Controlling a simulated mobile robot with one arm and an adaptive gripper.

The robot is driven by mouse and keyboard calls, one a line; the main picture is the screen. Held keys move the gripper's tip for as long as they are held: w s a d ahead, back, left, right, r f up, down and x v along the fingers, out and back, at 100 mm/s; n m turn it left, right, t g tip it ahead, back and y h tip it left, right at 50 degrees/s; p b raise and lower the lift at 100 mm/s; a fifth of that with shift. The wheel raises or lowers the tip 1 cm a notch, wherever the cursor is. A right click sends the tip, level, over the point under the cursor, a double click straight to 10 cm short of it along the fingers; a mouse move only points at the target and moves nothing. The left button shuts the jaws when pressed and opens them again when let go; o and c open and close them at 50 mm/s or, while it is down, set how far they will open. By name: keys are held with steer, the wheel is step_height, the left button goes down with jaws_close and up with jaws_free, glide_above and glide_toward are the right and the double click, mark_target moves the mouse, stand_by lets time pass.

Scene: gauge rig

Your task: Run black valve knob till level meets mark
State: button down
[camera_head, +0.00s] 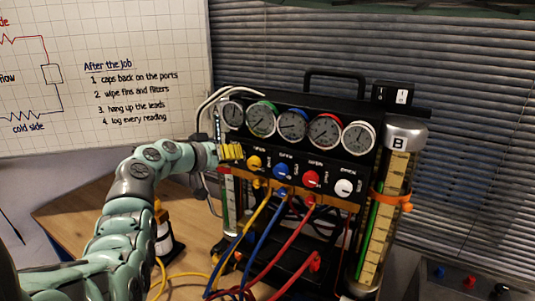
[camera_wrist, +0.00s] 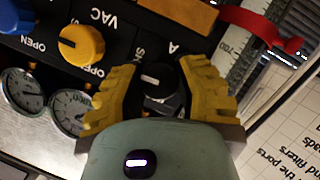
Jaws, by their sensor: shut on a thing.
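The black valve knob (camera_wrist: 157,79) sits between the two yellow fingers of my gripper (camera_wrist: 158,90) in the wrist view. The fingers are shut on it, one on each side. In the head view my gripper (camera_head: 232,152) is at the left end of the rig panel and hides the knob. The left sight tube (camera_head: 228,200) stands below and behind my gripper, partly hidden, with some green in it. A red marker (camera_wrist: 262,27) clasps that tube in the wrist view. The right tube, B (camera_head: 398,165), has a green column and an orange marker (camera_head: 391,199). Exact levels are hard to read.
Yellow (camera_head: 254,162), blue (camera_head: 281,170), red (camera_head: 310,179) and white (camera_head: 345,187) knobs run along the panel, under several round gauges (camera_head: 292,124). Coloured hoses (camera_head: 285,245) hang in front. A whiteboard (camera_head: 150,50) is behind at left.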

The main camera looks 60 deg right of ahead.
steer(key=n+g+b, duration=0.1)
steer(key=b, duration=0.2)
steer(key=shift+f+n, duration=0.3)
steer(key=shift+f, duration=0.05)
steer(key=n+g+h+b, duration=0.1)
steer(key=n+b, duration=0.1)
steer(key=b, duration=0.1)
steer(key=n+g+h+b, duration=0.1)
steer(key=n+b, duration=0.2)
steer(key=shift+f, duration=0.1)
steer(key=n+h+b, duration=0.1)
steer(key=n+b, duration=0.1)
steer(key=n, duration=0.1)
steer(key=shift+g+b, duration=0.3)
steer(key=shift+b, duration=0.05)
steer(key=shift+r+n+h+b, duration=0.15)
steer(key=shift+n+h+b, duration=0.3)
steer(key=shift+n, duration=0.75)
steer(key=shift+r+n+h+b, duration=0.15)
steer(key=shift+n+h, duration=0.5)
steer(key=shift+n, duration=0.55)
steer(key=c, duration=0.6)
jaws_free()
steer(key=v, duration=1.2)
